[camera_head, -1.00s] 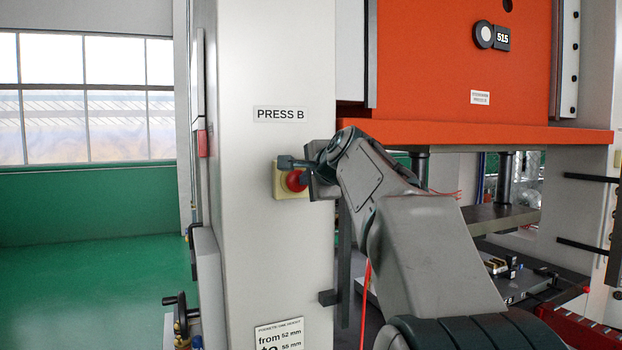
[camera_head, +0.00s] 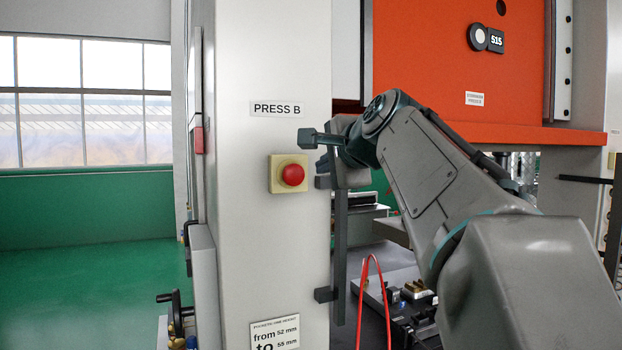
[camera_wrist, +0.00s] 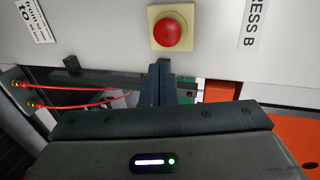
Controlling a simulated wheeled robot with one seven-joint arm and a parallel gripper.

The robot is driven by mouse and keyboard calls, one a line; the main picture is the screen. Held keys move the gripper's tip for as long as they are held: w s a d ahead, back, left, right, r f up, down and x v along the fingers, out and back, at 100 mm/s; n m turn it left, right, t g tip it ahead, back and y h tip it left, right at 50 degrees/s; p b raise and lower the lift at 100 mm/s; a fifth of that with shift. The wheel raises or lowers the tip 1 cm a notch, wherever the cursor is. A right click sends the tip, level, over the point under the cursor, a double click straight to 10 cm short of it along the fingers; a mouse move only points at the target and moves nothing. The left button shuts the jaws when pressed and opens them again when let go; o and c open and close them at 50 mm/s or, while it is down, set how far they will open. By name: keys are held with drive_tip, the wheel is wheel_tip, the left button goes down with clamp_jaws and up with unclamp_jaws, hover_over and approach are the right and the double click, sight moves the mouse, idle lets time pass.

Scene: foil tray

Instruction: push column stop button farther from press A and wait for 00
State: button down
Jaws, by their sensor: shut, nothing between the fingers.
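The column stop button (camera_head: 293,175) is a red mushroom button on a cream square box, on the pale grey column (camera_head: 235,210) under the "PRESS B" label (camera_head: 278,109). In the wrist view the button (camera_wrist: 173,30) shows above the fingertips, whole and uncovered. My gripper (camera_head: 308,138) is shut and empty, in the head view above and slightly right of the button, apart from it. In the wrist view my shut fingers (camera_wrist: 160,72) point toward the column just below the button box. No display reading 00 can be made out; a plate (camera_head: 496,40) on the orange press reads 515.
The orange press ram (camera_head: 440,60) fills the upper right. A dark vertical bar (camera_head: 340,245) runs beside the column's right edge. A red cable loop (camera_head: 373,275) and dark tooling (camera_head: 405,305) lie below my arm. Green floor (camera_head: 100,240) is open at left.

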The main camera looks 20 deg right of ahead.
drive_tip(key=v, duration=0.2)
drive_tip(key=shift+s+r, duration=0.1)
drive_tip(key=shift+s, duration=0.25)
drive_tip(key=shift+d, duration=0.1)
drive_tip(key=s+a+f+n+g, duration=0.3)
drive_tip(key=s+f+n, duration=0.3)
drive_tip(key=f, duration=0.8)
drive_tip(key=s+a+f+n+g, duration=0.4)
drive_tip(key=s+a+f+n, duration=0.1)
drive_tip(key=f, duration=1)
drive_tip(key=s+a+f+n+g, duration=0.4)
drive_tip(key=s+f+n, duration=0.3)
drive_tip(key=f, duration=0.8)
drive_tip(key=shift+s+a, duration=0.35)
drive_tip(key=shift+s, duration=0.35)
drive_tip(key=shift+s+f, duration=0.1)
